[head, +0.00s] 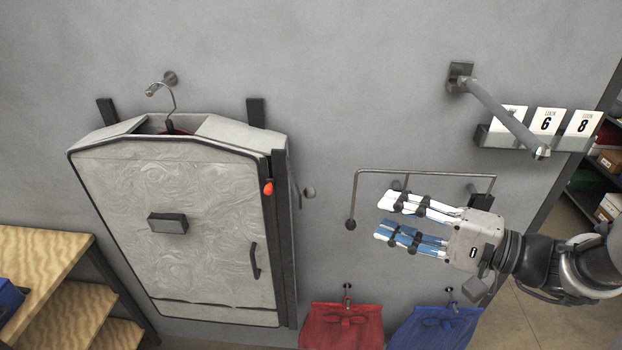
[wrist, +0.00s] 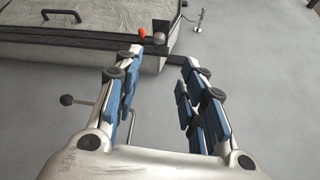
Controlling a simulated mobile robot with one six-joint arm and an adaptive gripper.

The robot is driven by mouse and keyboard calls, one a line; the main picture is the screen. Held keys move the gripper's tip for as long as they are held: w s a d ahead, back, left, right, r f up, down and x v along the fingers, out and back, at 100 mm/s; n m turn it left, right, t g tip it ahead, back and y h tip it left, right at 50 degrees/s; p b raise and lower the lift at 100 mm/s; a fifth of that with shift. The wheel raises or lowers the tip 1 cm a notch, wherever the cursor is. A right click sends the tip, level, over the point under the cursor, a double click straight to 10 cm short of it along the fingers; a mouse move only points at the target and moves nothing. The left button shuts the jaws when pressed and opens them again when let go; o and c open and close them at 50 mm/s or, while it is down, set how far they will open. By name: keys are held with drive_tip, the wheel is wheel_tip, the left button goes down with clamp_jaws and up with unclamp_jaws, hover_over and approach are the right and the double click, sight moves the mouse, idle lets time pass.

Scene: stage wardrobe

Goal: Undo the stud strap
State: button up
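A grey garment case (head: 175,215) hangs on the wall at the left of the head view. It also shows at the top of the wrist view (wrist: 85,18). A red tab (head: 267,188) sits near its upper right edge, beside a dark vertical strip (head: 283,245). The red tab also shows in the wrist view (wrist: 142,32). A grey round stud (head: 308,191) stands just right of the case. I cannot clearly make out a strap fastened on a stud. My gripper (head: 383,217) is open and empty, pointing left, well right of the case.
A bent metal rod (head: 420,172) with a ball end is on the wall near my gripper. A thick peg (head: 505,115) and number cards (head: 547,122) are above. Red (head: 342,325) and blue (head: 437,326) cloth items hang below. A wooden shelf (head: 40,255) stands left.

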sight(309, 192)
drive_tip(key=b+x, duration=0.1)
drive_tip(key=x, duration=1.6)
drive_tip(key=shift+s+r, duration=0.1)
drive_tip(key=shift+s, duration=0.05)
drive_tip(key=shift+c, duration=0.6)
clamp_jaws()
